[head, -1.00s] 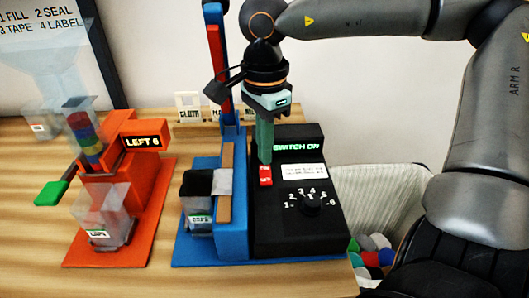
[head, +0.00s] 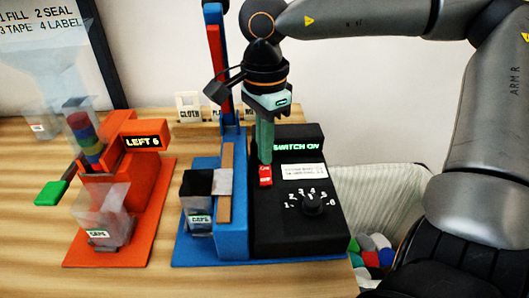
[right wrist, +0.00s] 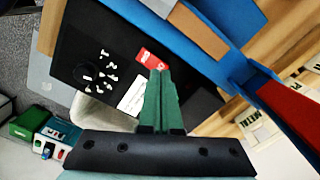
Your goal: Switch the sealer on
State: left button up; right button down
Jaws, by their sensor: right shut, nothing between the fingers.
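The sealer is a black box (head: 268,236) with a blue frame (head: 232,228), and its green display (head: 298,147) reads what looks like "SWITCH ON". A red rocker switch (head: 265,181) sits on its top panel and also shows in the right wrist view (right wrist: 148,58). Which way it is tipped is hard to tell. My right gripper (head: 265,160) points down with its green fingers shut and empty, the tips right at the switch's far end. In the right wrist view the fingertips (right wrist: 160,74) are beside the switch; contact cannot be made out. My left gripper is out of view.
A numbered dial (head: 312,204) and white label are on the sealer. A pouch marked CAPS (head: 200,218) sits at its left. An orange dispenser (head: 150,222) with a green handle (head: 51,193) stands further left. A bin (head: 400,190) of caps is at the right.

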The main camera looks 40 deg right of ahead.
aim_at(265, 168)
dwell(0.4)
jog(key=shift+f+b, duration=0.85)
jog(key=shift+f, duration=0.2)
dwell(0.6)
jog(key=shift+r+p, duration=2.8)
jog(key=shift+r, duration=0.75)
